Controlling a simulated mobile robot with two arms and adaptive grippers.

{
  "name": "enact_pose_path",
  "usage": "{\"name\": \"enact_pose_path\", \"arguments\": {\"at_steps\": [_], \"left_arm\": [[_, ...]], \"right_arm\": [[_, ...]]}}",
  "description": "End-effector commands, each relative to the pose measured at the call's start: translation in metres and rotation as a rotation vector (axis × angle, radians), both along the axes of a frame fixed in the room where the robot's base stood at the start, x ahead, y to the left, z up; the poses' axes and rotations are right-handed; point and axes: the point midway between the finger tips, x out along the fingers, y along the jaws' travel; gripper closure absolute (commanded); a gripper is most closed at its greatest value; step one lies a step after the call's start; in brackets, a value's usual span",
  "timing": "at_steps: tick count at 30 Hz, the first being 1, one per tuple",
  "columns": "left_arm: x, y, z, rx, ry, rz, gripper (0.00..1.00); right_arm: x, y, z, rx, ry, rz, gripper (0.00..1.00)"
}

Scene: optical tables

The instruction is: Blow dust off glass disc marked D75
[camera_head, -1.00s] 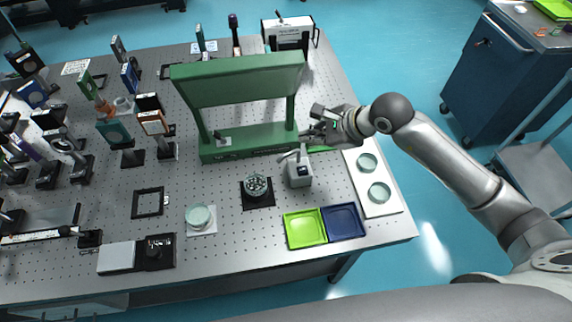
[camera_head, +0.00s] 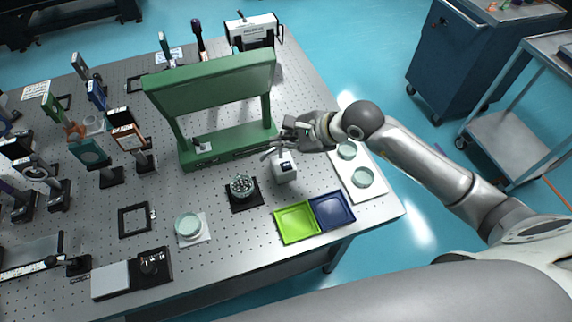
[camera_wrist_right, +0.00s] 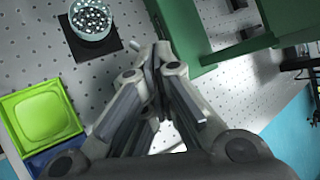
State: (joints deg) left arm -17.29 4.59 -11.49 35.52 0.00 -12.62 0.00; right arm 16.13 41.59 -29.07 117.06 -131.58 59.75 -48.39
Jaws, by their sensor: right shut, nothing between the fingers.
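Pale green glass discs show in the head view: one (camera_head: 189,225) on a white square, two (camera_head: 347,150) (camera_head: 363,178) on a white tray. A speckled round piece (camera_head: 242,186) sits on a black square; it also shows in the wrist view (camera_wrist_right: 90,19). No D75 mark is legible. A light grey block-shaped device (camera_head: 284,168) with a nozzle-like top stands right of the speckled piece. My right gripper (camera_head: 286,133) is just above and behind this device, shut and empty; its fingertips (camera_wrist_right: 160,52) meet in the wrist view. My left gripper is out of view.
A green frame (camera_head: 210,88) stands close behind my right gripper. Green (camera_head: 297,223) and blue (camera_head: 332,212) trays lie near the front edge. Optical mounts crowd the left. A black open frame (camera_head: 135,220) lies flat. Some perforated tabletop is bare between them.

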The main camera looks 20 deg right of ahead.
Motion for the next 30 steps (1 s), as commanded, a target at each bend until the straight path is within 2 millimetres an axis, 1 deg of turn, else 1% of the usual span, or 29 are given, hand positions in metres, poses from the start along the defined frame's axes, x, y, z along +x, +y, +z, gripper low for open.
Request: {"name": "enact_pose_path", "arguments": {"at_steps": [1, 8, 9, 12, 17, 30], "left_arm": [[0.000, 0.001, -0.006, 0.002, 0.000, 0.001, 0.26], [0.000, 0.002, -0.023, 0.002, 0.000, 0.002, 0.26], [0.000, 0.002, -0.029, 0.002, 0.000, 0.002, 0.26], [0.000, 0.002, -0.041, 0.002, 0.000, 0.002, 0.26], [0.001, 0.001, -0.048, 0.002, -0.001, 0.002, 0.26], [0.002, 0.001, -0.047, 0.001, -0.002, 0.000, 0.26]], "right_arm": [[-0.001, 0.000, -0.010, 0.001, 0.003, 0.000, 1.00], [-0.001, 0.001, -0.045, 0.002, 0.003, 0.000, 1.00], [0.000, 0.000, -0.052, 0.001, 0.001, 0.001, 1.00], [0.000, 0.000, -0.062, 0.000, -0.002, 0.001, 1.00], [0.000, 0.000, -0.069, 0.001, -0.001, 0.000, 1.00], [0.000, 0.000, -0.068, 0.001, 0.000, 0.001, 1.00]]}}
